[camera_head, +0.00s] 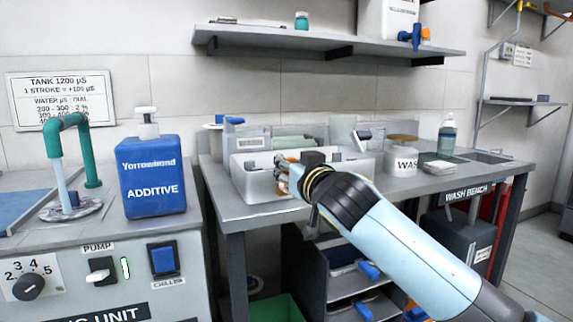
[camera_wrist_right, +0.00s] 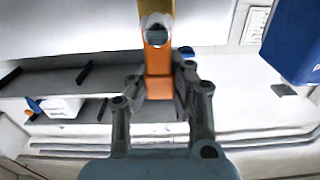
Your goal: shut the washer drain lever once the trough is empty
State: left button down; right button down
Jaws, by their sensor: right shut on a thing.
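The washer trough (camera_head: 258,187) is a white, open box on the bench, left of centre in the head view. My right gripper (camera_head: 285,175) is at its front, and the wrist and arm cover its right part. In the right wrist view my right gripper (camera_wrist_right: 156,90) is shut on an orange bar (camera_wrist_right: 158,58) that looks like the drain lever. A round metal end shows at its top. In the head view only a bit of orange shows at the fingers. I cannot tell whether liquid is in the trough. My left gripper is not in view.
A blue additive jug (camera_head: 153,178) stands at the left on the unit with the pump switch (camera_head: 102,270). A white tub (camera_head: 401,163) and a clear bottle (camera_head: 447,136) stand on the bench at the right. A grey shelf (camera_head: 330,42) hangs above.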

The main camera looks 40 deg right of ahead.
jog(key=c, duration=1.2)
grip_release()
jog(key=shift+o, duration=0.2)
jog(key=shift+s, duration=0.35)
jog(key=v, duration=1.1)
jog(key=shift+s, duration=0.2)
